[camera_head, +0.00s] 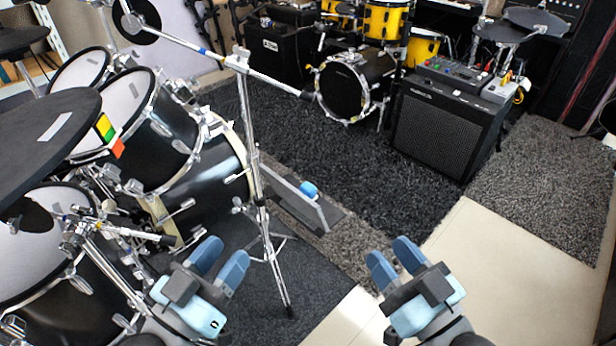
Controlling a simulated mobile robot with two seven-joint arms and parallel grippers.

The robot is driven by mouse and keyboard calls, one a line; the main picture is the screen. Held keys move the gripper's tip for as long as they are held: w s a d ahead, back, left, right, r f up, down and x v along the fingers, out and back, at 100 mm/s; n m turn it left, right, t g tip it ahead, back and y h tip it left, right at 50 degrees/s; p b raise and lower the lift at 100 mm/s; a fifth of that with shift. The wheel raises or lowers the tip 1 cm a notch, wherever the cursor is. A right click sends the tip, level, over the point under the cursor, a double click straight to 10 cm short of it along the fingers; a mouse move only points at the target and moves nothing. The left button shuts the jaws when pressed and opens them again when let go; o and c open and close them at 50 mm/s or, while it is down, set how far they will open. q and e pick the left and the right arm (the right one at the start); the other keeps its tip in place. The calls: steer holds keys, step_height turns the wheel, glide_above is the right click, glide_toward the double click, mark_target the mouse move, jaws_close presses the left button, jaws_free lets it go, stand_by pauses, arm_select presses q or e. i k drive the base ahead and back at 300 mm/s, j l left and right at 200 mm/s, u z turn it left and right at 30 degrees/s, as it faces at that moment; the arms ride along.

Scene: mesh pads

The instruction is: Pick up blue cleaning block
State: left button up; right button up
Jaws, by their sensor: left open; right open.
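A small blue block (309,189), which looks like the cleaning block, sits on or against a grey flat panel (290,193) low near the floor, behind the chrome stand. My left gripper (221,258) is open and empty, in front of the drums and to the lower left of the block. My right gripper (392,257) is open and empty, to the lower right of the block. Both grippers are well apart from the block, and all of it seems visible.
A chrome cymbal stand (250,130) rises between my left gripper and the block. A black drum kit (205,180) fills the left. A black amplifier (437,133) stands on dark carpet at the back right. Pale floor tiles (490,255) at the right are clear.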

mark_target(307, 189)
steer(key=i+l, duration=0.15)
steer(key=l, duration=0.15)
steer(key=i+l, duration=0.1)
steer(key=l, duration=0.25)
steer(key=i+l+u, duration=0.1)
steer(key=l, duration=0.2)
steer(key=i+l, duration=0.2)
steer(key=l, duration=0.15)
steer(key=i+l, duration=0.1)
steer(key=l, duration=0.2)
steer(key=l+u, duration=0.15)
steer(key=u, duration=1.15)
steer(key=i+l, duration=0.05)
